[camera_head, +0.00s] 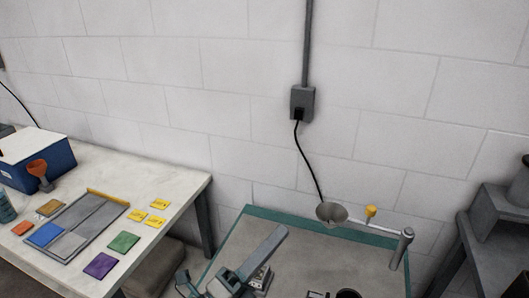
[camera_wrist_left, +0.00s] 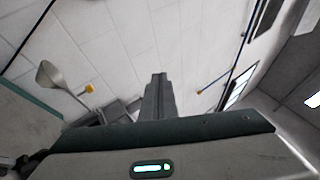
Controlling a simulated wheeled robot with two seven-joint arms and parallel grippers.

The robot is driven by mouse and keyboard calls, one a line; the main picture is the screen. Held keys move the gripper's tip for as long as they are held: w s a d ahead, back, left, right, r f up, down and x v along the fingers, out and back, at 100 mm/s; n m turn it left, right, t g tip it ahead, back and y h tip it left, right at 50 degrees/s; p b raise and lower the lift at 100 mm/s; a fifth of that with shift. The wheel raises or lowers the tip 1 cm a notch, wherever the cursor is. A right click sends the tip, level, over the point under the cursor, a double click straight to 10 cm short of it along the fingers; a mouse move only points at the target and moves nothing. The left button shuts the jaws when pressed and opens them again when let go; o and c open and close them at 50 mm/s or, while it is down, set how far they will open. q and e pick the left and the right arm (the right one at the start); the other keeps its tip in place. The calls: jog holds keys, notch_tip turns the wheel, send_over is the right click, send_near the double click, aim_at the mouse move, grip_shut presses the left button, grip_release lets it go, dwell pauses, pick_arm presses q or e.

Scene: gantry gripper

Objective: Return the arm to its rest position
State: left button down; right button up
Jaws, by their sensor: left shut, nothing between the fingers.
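My left gripper (camera_head: 280,233) shows at the bottom middle of the head view as a long grey bar slanting up to the right. Its fingers are together with nothing between them, and they appear in front of the teal-edged table (camera_head: 239,228). In the left wrist view the closed fingers (camera_wrist_left: 159,80) stand up in the middle against the wall, above my gripper's dark green and grey body. My right gripper is not in view.
A grey lamp-like cone (camera_head: 331,212) and yellow knob (camera_head: 370,212) stand at the table's back edge. A white table (camera_head: 175,185) at left holds a blue box (camera_head: 50,165), a tray (camera_head: 70,205) and coloured squares. A wall outlet (camera_head: 302,103) has a hanging cable.

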pick_arm(q)
jog(key=w+a+f+n+t+y, duration=0.1)
jog(key=w+a+f+n+y, duration=0.1)
jog(key=a+f+n+y, duration=0.45)
jog(key=w+a+f+n+t+y, duration=0.2)
jog(key=a+f+n+y, duration=0.1)
jog(key=a+n+y, duration=0.7)
jog(key=s+a+f+n+g+y, duration=0.1)
jog(key=s+a+f+n+g, duration=0.25)
jog(key=f, duration=0.25)
jog(key=s+a+f+n+g, duration=0.2)
jog(key=s+f+n+g, duration=0.15)
jog(key=f, duration=0.35)
jog(key=s+a+f+n+g, duration=0.1)
jog(key=s+f+n+g, duration=0.25)
jog(key=s+f, duration=0.45)
jog(key=s+a+f+n+g, duration=0.25)
jog(key=s+g, duration=0.25)
jog(key=s, duration=0.8)
notch_tip(320, 180, down, 32)
jog(key=s+d+b, duration=0.1)
jog(key=s+b, duration=0.1)
jog(key=s+a+f+m+g, duration=0.1)
jog(key=s+a+f+g, duration=0.1)
jog(key=s+f, duration=1.5)
jog(key=shift+a+f+b, duration=0.25)
jog(key=shift+a+b, duration=0.15)
jog(key=shift+a, duration=0.15)
